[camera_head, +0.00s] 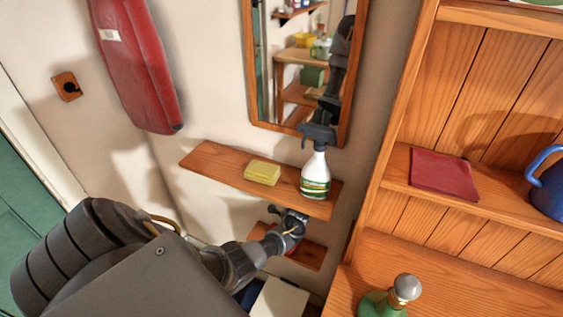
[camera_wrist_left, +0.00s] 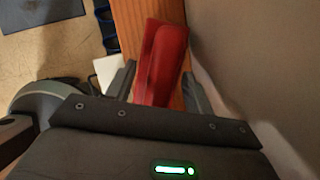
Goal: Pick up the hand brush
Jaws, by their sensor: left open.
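A red object that looks like the hand brush (camera_wrist_left: 166,50) lies lengthwise on the small lower wooden shelf (camera_wrist_left: 129,22). No bristles show. In the head view only a bit of red shows beside my left gripper (camera_head: 291,226), which hides most of it over that shelf (camera_head: 312,256). In the left wrist view my left gripper (camera_wrist_left: 160,82) is open, with one finger on each side of the red object's near end. I cannot tell whether the fingers touch it. My right gripper is not in view.
An upper shelf (camera_head: 215,158) holds a yellow sponge (camera_head: 262,172) and a spray bottle (camera_head: 315,172), close above my left gripper. A mirror (camera_head: 345,100) hangs above. A wooden cabinet (camera_head: 388,195) stands to the right. The wall is close beside the gripper.

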